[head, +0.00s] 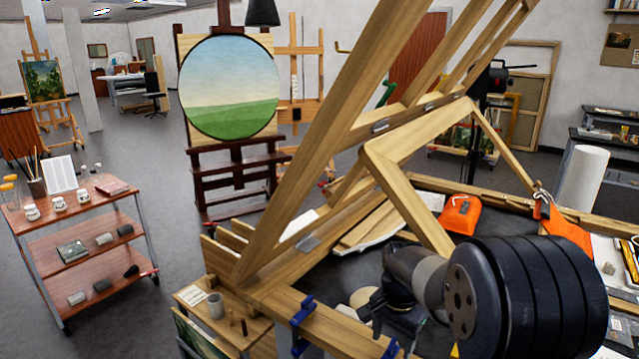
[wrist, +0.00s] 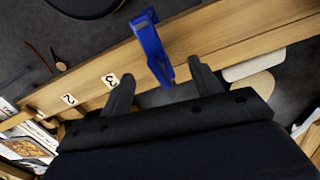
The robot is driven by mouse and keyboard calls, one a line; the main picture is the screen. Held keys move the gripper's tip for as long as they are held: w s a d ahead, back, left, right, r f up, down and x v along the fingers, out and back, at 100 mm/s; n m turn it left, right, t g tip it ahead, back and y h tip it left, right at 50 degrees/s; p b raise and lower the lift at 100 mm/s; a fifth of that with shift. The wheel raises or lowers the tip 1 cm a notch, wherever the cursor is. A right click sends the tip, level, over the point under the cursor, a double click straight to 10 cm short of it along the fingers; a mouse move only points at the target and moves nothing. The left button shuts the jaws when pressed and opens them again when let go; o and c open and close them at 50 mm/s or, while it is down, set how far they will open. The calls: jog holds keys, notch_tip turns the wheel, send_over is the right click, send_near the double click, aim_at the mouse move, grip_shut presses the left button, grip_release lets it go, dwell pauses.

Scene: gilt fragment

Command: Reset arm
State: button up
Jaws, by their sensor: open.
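My gripper (head: 392,318) shows in the head view at the end of my arm, low at the centre right, above the wooden frame's lower part. In the wrist view my gripper (wrist: 160,74) has its two dark fingers spread apart, with nothing held. A blue clamp (wrist: 150,45) on a wooden beam (wrist: 215,45) lies in line with the gap between the fingers. I cannot tell how far it is from the fingertips. In the head view one blue clamp (head: 302,322) sits on the front wooden rail, left of the gripper.
A large slanted wooden frame (head: 330,125) rises in front of my arm. A shelved cart (head: 90,255) stands at left, and a round landscape painting (head: 230,87) on an easel behind. Open floor lies between.

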jog(key=n, duration=0.4)
jog(key=shift+n+b, duration=0.6)
jog(key=shift+n, duration=1.6)
